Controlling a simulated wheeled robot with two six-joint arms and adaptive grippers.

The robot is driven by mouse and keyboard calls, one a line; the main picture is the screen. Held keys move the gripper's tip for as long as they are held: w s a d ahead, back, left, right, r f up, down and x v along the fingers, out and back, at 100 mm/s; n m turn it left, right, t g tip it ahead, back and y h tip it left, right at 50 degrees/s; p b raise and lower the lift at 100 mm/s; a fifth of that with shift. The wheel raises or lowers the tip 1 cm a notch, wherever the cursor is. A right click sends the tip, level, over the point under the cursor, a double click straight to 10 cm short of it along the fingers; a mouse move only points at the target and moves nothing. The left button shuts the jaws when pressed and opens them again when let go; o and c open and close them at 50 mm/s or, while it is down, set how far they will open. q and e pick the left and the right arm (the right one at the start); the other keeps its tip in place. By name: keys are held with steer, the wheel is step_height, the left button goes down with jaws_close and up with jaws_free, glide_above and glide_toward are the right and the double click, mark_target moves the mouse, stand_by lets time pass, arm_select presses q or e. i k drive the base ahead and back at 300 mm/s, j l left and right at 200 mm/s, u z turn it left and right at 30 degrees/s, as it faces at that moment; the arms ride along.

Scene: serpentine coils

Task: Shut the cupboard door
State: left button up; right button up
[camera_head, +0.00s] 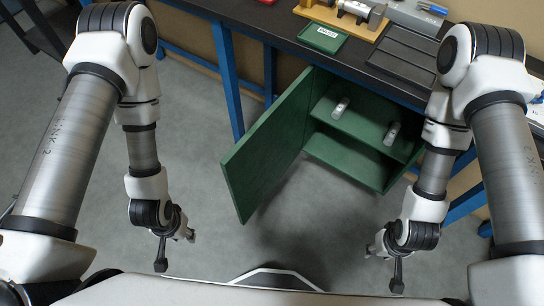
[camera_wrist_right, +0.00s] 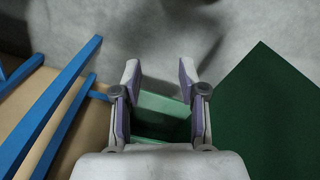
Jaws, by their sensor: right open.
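The green cupboard (camera_head: 345,168) stands under the workbench with its front open. Its door (camera_head: 268,145) is hinged on the left side and swung wide out toward me. My right gripper (camera_head: 383,266) is open and empty, low in front of the cupboard and right of the door, touching neither. In the right wrist view its fingers (camera_wrist_right: 158,76) are apart, with green surfaces beyond them and a dark green panel (camera_wrist_right: 275,120) at the right. I cannot tell which cupboard part each is. My left gripper (camera_head: 176,252) is open and empty, left of the door and apart from it.
Two small pale cylinders, one at the left (camera_head: 340,107) and one at the right (camera_head: 391,133), are on the upper shelf. Blue bench legs (camera_head: 228,80) stand beside the cupboard. A green tray (camera_head: 323,38) lies on the bench. Grey floor (camera_head: 285,230) before the cupboard is clear.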

mark_target(254, 165)
steer(key=i+j+z, duration=0.1)
steer(key=j+z, duration=0.3)
steer(key=j, duration=0.25)
steer(key=j+z, duration=0.4)
steer(key=j, duration=0.25)
steer(key=k+j+z, duration=0.1)
steer(key=j+z, duration=0.3)
steer(key=j, duration=0.25)
steer(key=j+z, duration=0.4)
steer(key=j, duration=0.25)
steer(key=k+j+z, duration=0.1)
steer(key=j+z, duration=0.3)
steer(key=j, duration=0.25)
steer(key=k+j+u, duration=0.1)
steer(key=k+j, duration=0.2)
steer(key=k+j+u, duration=0.1)
steer(key=k+j, duration=0.2)
steer(key=j, duration=0.2)
steer(key=k+j+u, duration=0.1)
steer(key=k+j, duration=0.2)
steer(key=j, duration=0.15)
